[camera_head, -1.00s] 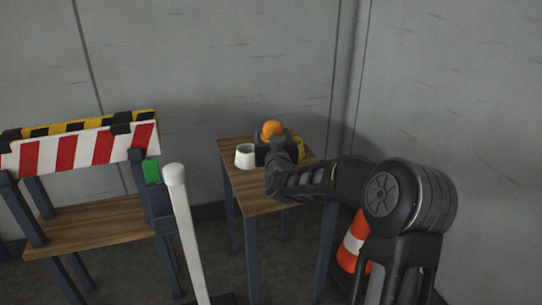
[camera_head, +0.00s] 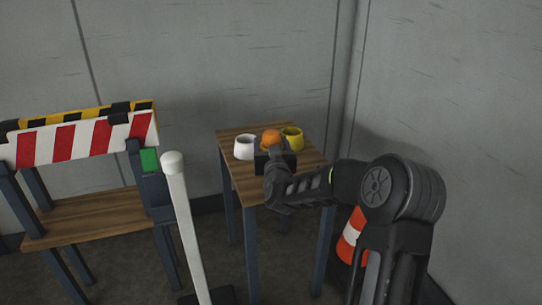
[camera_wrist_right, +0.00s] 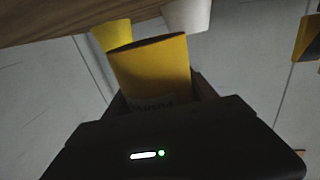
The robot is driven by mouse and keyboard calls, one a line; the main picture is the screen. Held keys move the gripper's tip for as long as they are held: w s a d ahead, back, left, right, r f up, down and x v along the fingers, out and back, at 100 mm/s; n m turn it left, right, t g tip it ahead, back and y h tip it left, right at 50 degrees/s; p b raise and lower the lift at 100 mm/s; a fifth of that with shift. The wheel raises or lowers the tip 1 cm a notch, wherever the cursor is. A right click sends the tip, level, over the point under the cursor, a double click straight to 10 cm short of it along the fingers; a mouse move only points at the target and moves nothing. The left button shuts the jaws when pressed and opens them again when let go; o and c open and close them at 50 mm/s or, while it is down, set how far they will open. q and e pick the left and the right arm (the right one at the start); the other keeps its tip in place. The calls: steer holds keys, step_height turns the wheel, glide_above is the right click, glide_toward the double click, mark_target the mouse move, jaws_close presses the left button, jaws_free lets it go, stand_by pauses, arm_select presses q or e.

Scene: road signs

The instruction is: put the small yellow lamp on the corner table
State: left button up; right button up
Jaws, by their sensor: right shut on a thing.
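The small yellow lamp, with an orange dome (camera_head: 272,137), is at my right gripper (camera_head: 274,158) over the corner table (camera_head: 242,181). In the right wrist view its yellow body (camera_wrist_right: 152,72) stands between the fingers of my right gripper (camera_wrist_right: 160,95), which is shut on it. The gripper hides the lamp's lower part in the head view, so I cannot tell whether it touches the tabletop. My left gripper is not in view.
A white mug (camera_head: 244,148) and a yellow mug (camera_head: 292,137) stand on the table, either side of the lamp. A striped barrier (camera_head: 85,140), a white post (camera_head: 181,215) and an orange-white cone (camera_head: 350,238) are near. Walls close the corner behind.

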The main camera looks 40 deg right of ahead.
steer(key=shift+f+b, duration=0.55)
steer(key=shift+f, duration=1.25)
steer(key=shift+f, duration=0.2)
steer(key=o, duration=1.7)
steer(key=shift+r, duration=0.2)
steer(key=p+v, duration=0.1)
steer(key=v, duration=1.1)
steer(key=shift+f, duration=0.1)
